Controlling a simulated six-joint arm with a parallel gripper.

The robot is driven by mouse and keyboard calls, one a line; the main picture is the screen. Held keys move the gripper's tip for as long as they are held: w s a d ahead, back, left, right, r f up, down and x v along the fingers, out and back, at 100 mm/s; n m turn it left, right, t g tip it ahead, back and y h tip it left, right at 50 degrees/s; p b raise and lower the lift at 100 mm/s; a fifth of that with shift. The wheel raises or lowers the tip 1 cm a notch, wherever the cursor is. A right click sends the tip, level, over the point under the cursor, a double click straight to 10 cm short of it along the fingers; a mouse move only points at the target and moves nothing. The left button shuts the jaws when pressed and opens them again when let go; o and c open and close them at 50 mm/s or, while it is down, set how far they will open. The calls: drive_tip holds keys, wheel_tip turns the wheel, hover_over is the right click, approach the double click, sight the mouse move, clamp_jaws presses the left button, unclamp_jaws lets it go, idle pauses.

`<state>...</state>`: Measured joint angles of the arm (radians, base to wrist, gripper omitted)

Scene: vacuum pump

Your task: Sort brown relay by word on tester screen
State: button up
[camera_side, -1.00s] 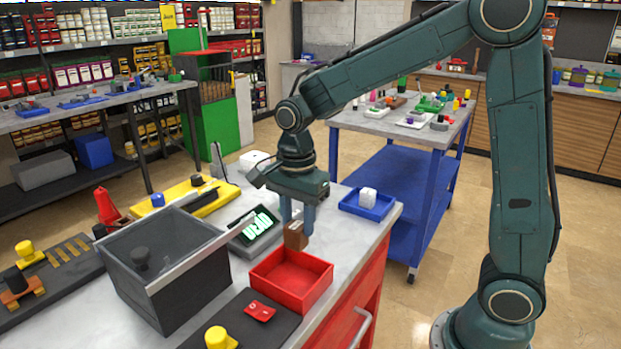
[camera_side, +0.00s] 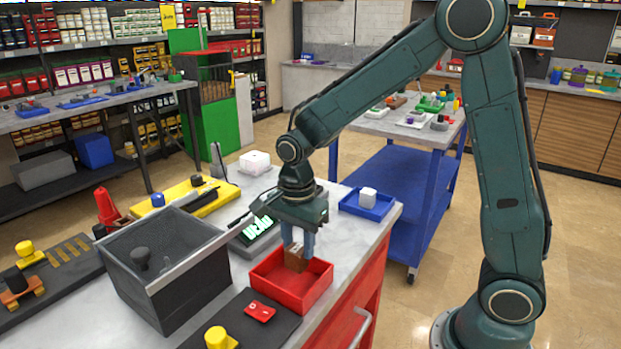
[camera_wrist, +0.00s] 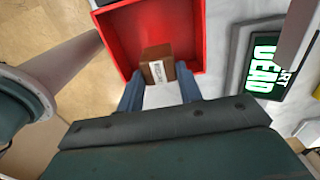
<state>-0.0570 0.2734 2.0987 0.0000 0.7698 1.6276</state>
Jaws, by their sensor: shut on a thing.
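The brown relay (camera_side: 295,258) is a small brown block with a white label; it also shows in the wrist view (camera_wrist: 157,66). My gripper (camera_side: 298,245) is shut on it and holds it, pointing down, over the inside of the red tray (camera_side: 311,290). In the wrist view, the fingers (camera_wrist: 160,95) are at the relay's sides and the red tray (camera_wrist: 196,35) surrounds it. I cannot tell whether the relay touches the tray floor.
A dark grey open bin (camera_side: 165,275) stands left of the red tray. A blue tray (camera_side: 350,207) with a white block (camera_side: 367,197) lies at the back right.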

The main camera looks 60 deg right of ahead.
drive_tip(key=shift+f, duration=0.2)
drive_tip(key=o, duration=1.1)
drive_tip(key=shift+o, duration=0.2)
drive_tip(key=shift+r, duration=0.15)
wheel_tip(320, 180, up, 14)
drive_tip(key=shift+f, duration=0.2)
